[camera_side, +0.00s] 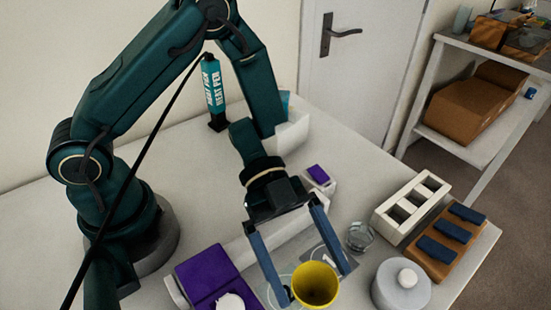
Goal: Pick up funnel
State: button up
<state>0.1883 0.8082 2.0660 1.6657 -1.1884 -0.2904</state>
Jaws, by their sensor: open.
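The yellow funnel (315,284) stands on the table near the front edge of the side view, with its wide mouth facing up. My gripper (316,286) reaches down from above with its two blue fingers apart. One finger is at the funnel's left side and the other is at its upper right. The funnel lies between or just in front of the fingers. I cannot tell whether either finger touches it.
A glass cup (359,238), a grey lidded container (401,284), a white rack (411,205) and an orange block with blue bars (445,241) stand to the right. A purple-topped box (208,276) is to the left.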

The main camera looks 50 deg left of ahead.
jog(key=shift+x, duration=0.9)
jog(key=c, duration=1.2)
jog(key=shift+c, duration=0.2)
jog(key=shift+r, duration=0.1)
